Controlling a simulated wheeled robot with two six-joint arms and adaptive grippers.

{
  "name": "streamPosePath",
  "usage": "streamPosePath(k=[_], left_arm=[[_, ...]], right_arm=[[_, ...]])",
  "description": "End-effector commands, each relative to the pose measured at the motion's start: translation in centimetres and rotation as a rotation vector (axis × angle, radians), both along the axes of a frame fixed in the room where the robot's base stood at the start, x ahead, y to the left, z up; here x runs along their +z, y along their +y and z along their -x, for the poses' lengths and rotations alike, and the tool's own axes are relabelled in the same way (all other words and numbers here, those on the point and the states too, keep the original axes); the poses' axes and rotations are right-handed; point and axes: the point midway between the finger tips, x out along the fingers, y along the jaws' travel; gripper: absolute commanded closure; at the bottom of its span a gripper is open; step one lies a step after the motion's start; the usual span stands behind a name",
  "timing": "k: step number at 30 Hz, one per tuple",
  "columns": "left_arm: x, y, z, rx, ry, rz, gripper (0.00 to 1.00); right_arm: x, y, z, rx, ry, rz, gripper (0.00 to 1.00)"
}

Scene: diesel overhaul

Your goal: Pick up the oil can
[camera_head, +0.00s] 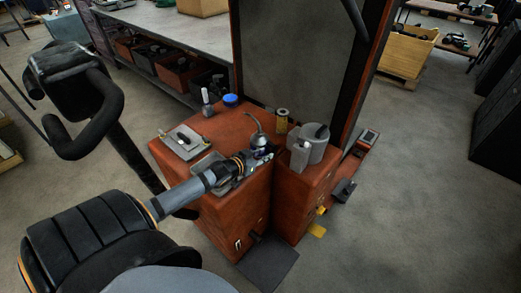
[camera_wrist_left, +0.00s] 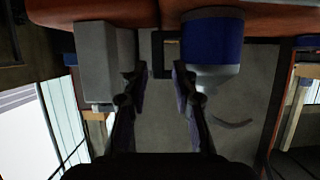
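The oil can (camera_head: 259,140) stands on top of the orange-red cabinet, with a thin spout rising from it. In the left wrist view, which looks upside down, the oil can (camera_wrist_left: 212,42) has a blue body, a silver cone and a curved spout. My left gripper (camera_head: 267,152) is close to the can in the head view and partly covers its lower part. In the wrist view my left gripper (camera_wrist_left: 160,75) has its two fingers apart with nothing gripped between them. The can is beside the right-hand finger there; contact cannot be told. My right gripper is not seen.
The cabinet top (camera_head: 228,126) also holds a blue-topped container (camera_head: 230,99), a grey tray (camera_head: 183,143) and a yellowish cylinder (camera_head: 282,119). A grey box (camera_head: 300,156) stands right of the gripper, also in the wrist view (camera_wrist_left: 100,60). A tall panel (camera_head: 300,50) rises behind.

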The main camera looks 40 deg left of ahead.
Motion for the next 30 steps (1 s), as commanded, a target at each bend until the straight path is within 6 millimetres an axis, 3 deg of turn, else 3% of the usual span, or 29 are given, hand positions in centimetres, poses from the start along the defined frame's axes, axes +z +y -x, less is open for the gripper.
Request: streamPosePath(k=[5, 13, 21, 27, 30], left_arm=[[-0.3, -0.1, -0.6, 0.002, -0.002, 0.002, 0.73], [-1.8, -0.6, -4.5, 0.003, -0.001, 0.004, 0.73], [-1.8, -0.7, -4.9, -0.001, 0.001, 0.000, 0.73], [-1.8, -0.6, -4.9, -0.001, 0.001, 0.000, 0.98], [-1.8, -0.6, -4.9, 0.000, 0.001, 0.000, 1.00]], right_arm=[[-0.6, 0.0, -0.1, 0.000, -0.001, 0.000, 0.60], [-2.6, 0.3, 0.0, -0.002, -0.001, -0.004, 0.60], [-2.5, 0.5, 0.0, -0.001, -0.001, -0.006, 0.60], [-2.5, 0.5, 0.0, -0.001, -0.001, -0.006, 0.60], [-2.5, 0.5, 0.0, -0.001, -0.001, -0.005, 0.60]])
